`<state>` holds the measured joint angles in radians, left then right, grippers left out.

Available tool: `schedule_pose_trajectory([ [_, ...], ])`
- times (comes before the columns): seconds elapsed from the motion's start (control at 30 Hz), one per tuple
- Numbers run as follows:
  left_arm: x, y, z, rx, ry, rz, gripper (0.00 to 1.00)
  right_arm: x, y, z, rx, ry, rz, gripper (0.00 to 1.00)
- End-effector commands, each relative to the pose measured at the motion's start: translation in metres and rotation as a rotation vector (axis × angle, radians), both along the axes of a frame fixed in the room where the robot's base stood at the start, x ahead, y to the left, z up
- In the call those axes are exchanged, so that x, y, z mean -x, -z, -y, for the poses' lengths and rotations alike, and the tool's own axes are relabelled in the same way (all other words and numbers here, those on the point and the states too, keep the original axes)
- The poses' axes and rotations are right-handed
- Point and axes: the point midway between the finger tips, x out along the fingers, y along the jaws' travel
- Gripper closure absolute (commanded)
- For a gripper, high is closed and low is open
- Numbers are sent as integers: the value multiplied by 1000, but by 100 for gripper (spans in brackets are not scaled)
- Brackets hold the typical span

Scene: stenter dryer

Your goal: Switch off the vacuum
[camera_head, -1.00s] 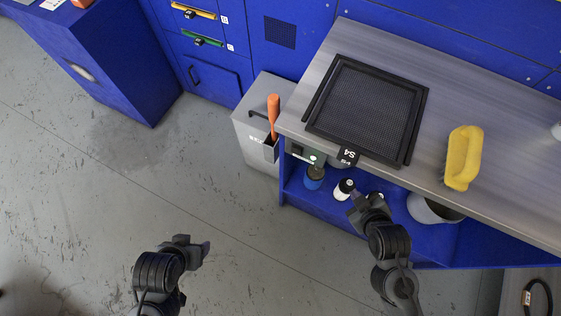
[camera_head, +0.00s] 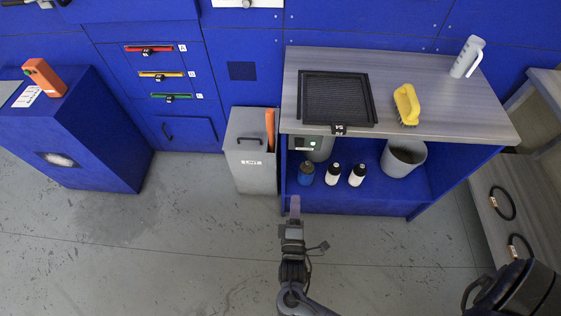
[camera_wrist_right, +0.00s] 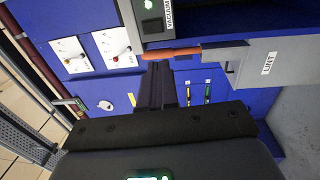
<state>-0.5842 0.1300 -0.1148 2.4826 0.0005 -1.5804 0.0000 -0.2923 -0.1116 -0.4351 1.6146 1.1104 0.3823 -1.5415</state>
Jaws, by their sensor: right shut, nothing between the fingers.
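The vacuum (camera_head: 319,150) is a grey unit under the left end of the bench, with a small green light on its front panel. The right wrist view shows its panel (camera_wrist_right: 153,12) at the top, with a "VACUUM" label, a lit green indicator and a dark switch (camera_wrist_right: 153,26). My right gripper (camera_head: 294,205) is shut and empty, in front of the bench's lower left corner and apart from the vacuum. Its closed fingers (camera_wrist_right: 157,82) point towards the panel area in the right wrist view. My left gripper is out of view.
A grey lint bin (camera_head: 251,170) with an orange-handled tool (camera_head: 270,128) stands left of the vacuum. Several bottles (camera_head: 332,174) and a grey bucket (camera_head: 403,158) share the shelf. A screen (camera_head: 335,98) and yellow brush (camera_head: 406,104) lie on top. The floor in front is clear.

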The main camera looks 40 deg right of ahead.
Motion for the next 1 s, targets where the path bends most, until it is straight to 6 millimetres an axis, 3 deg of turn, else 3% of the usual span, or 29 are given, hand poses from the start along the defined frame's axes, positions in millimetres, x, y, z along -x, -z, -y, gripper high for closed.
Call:
schedule_pose_trajectory([
  [0.03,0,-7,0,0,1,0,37,-5,-12,-1,-5,2,15,100],
  [0.13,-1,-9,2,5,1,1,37,-10,-19,-2,-11,2,27,100],
  [0.3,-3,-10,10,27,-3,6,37,-12,-21,-2,-12,1,32,100],
  [0.67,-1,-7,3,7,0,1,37,-15,-21,1,-12,1,33,100],
  [1.0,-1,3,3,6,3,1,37,-50,-25,29,-10,1,37,100],
])
